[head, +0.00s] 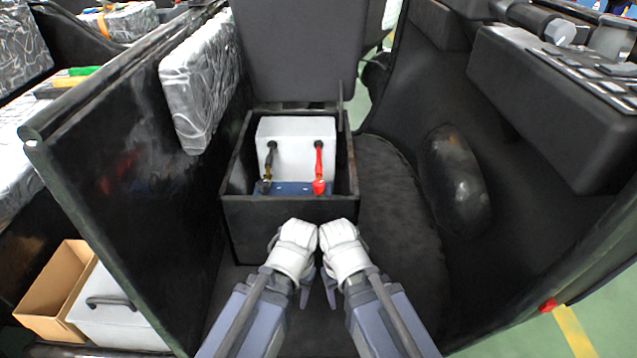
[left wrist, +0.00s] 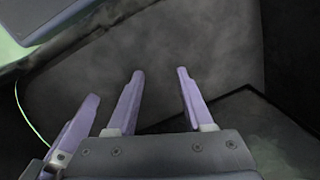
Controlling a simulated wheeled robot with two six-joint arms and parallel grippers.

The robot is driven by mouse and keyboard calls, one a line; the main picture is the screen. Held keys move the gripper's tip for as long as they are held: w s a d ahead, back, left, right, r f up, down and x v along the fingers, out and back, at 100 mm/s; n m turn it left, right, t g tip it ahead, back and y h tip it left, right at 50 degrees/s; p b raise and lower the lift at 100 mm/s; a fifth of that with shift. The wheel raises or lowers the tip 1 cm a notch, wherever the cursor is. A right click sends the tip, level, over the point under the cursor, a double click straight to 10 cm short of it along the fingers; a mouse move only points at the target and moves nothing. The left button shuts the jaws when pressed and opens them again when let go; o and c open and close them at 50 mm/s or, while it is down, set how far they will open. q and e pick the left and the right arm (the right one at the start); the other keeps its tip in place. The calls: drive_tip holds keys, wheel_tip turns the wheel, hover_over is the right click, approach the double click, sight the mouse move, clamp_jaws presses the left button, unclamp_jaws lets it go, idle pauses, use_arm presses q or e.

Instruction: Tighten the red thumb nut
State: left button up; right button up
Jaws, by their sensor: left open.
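A pale grey battery (head: 296,136) sits in an open black box (head: 285,215) in the head view. A red cable (head: 319,160) runs down its front right to a small red piece (head: 319,187), which looks like the red thumb nut. Its tightness cannot be told. My left gripper (head: 306,291) hangs in front of the box, below and left of the red piece, apart from it. Its fingers are open and empty in the left wrist view (left wrist: 160,73). My right gripper (head: 329,291) is close beside it; its jaws are mostly hidden.
A black cable (head: 268,163) hangs on the battery's left. A dark lid (head: 300,50) stands raised behind the box. A black side wall (head: 130,170) stands at left, and a dark rounded pad (head: 455,180) is at right.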

use_arm(q)
drive_tip(key=shift+o, duration=1.4)
drive_tip(key=w+a+r+n+p, duration=0.1)
drive_tip(key=w+a+r+p, duration=0.1)
drive_tip(key=r+p, duration=0.7)
drive_tip(key=shift+a, duration=0.5)
drive_tip(key=w+a+r+n+h+p, duration=0.1)
drive_tip(key=w+a+r+n+p, duration=0.1)
drive_tip(key=w+r+p, duration=0.15)
drive_tip(key=w+a+r+n+p, duration=0.1)
drive_tip(key=w+a+r+p, duration=0.2)
drive_tip(key=r+p, duration=0.2)
drive_tip(key=r+n+p, duration=0.1)
drive_tip(key=n, duration=1)
hover_over(318, 183)
drive_tip(key=shift+s+a+r, duration=0.15)
drive_tip(key=shift+a+r, duration=0.05)
drive_tip(key=shift+a, duration=0.2)
drive_tip(key=shift+w+d+n, duration=0.3)
drive_tip(key=shift+d+n, duration=0.1)
drive_tip(key=shift+d, duration=0.05)
wheel_tip(318, 183, down, 8)
drive_tip(key=b, duration=0.7)
drive_tip(key=shift+r, duration=0.1)
drive_tip(key=shift+c, duration=0.2)
clamp_jaws()
